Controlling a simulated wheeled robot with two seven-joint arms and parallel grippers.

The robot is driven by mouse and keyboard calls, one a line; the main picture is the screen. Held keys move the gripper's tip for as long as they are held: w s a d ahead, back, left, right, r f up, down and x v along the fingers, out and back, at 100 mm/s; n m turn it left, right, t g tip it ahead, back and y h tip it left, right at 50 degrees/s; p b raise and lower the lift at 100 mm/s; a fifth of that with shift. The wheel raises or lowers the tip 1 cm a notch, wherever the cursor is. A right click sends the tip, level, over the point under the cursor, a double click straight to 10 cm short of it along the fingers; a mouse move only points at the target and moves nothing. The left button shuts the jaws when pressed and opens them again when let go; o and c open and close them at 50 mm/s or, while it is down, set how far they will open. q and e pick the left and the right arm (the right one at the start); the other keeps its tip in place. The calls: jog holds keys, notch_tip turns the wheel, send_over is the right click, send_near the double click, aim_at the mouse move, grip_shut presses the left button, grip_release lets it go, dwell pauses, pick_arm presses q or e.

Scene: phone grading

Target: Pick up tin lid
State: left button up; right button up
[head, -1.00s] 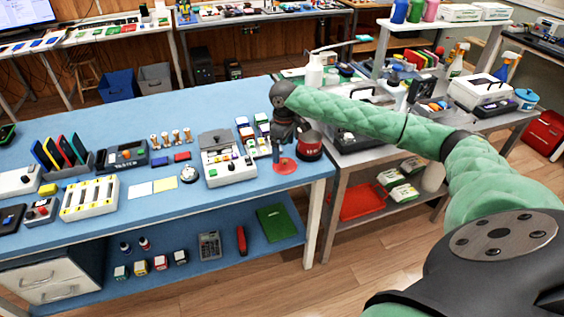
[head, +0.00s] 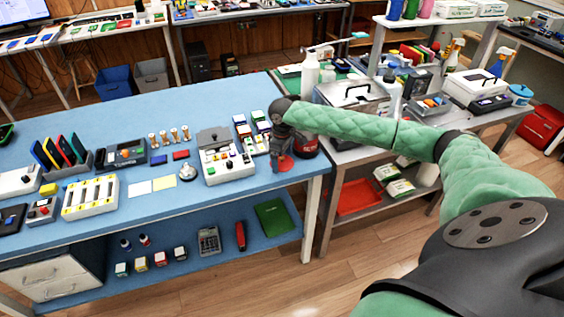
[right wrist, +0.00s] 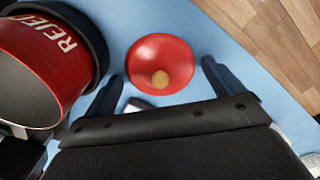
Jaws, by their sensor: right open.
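The tin lid (right wrist: 160,58) is a round red disc with a tan knob in its middle, lying on the blue table in the right wrist view. In the head view its red edge (head: 285,164) shows beside my gripper, which hides most of it. My right gripper (right wrist: 165,80) is open, its two dark fingers pointing down on either side of the lid's near part, with nothing held. The red tin (right wrist: 42,62) with white "REJE" lettering stands left of the lid, close to the left finger; it shows partly in the head view (head: 305,146). My left gripper is not in view.
The blue table (head: 245,192) has its right edge just past the lid. A white device with a grey lid (head: 222,160) stands left of my gripper. A grey side bench (head: 360,153) with bottles and boxes is at the right.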

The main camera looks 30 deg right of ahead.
jog(key=c, duration=1.2)
jog(key=shift+s+f, duration=0.1)
jog(key=shift+s, duration=0.05)
jog(key=shift+c, duration=0.9)
